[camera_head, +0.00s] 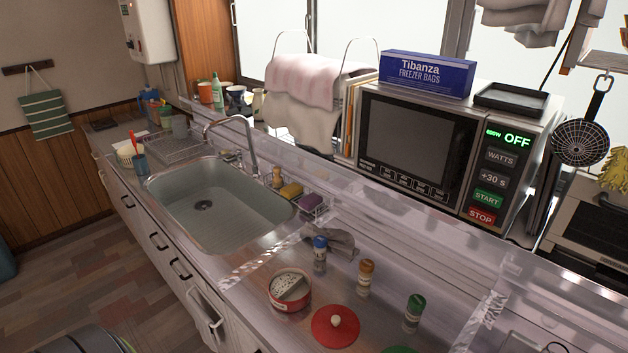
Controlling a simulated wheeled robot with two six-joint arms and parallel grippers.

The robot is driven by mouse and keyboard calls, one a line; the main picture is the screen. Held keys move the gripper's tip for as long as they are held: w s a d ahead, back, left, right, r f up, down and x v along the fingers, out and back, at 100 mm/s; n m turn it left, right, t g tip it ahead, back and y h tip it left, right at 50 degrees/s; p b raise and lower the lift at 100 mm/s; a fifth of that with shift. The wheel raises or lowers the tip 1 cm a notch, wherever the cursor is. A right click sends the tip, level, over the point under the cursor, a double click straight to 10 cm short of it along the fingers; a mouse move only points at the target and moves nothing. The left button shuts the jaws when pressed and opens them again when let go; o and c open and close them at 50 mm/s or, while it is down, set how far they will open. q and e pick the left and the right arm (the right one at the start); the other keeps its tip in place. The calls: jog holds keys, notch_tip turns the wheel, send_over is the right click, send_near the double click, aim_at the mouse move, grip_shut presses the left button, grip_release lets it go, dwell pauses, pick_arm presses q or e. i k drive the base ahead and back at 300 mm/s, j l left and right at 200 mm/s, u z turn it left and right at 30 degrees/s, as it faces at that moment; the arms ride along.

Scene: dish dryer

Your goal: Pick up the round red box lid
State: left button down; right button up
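The round red lid (322,334) lies flat on the counter near the bottom of the head view, with a pale round knob on its top. The round red box (276,298) stands open just to the left of and behind the lid, apart from it. Something pale and speckled shows inside the box. Neither of my grippers is in view.
Shakers with blue (320,243), orange (367,266) and green (416,301) caps stand behind and right of the lid. The sink (235,220) is left; a microwave (415,140) stands behind.

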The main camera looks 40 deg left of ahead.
aim_at(335, 327)
jog(key=k+u, duration=0.1)
jog(key=u, duration=0.3)
jog(key=k+u, duration=0.15)
jog(key=u, duration=0.3)
jog(key=k+u, duration=0.1)
jog(key=u, duration=0.3)
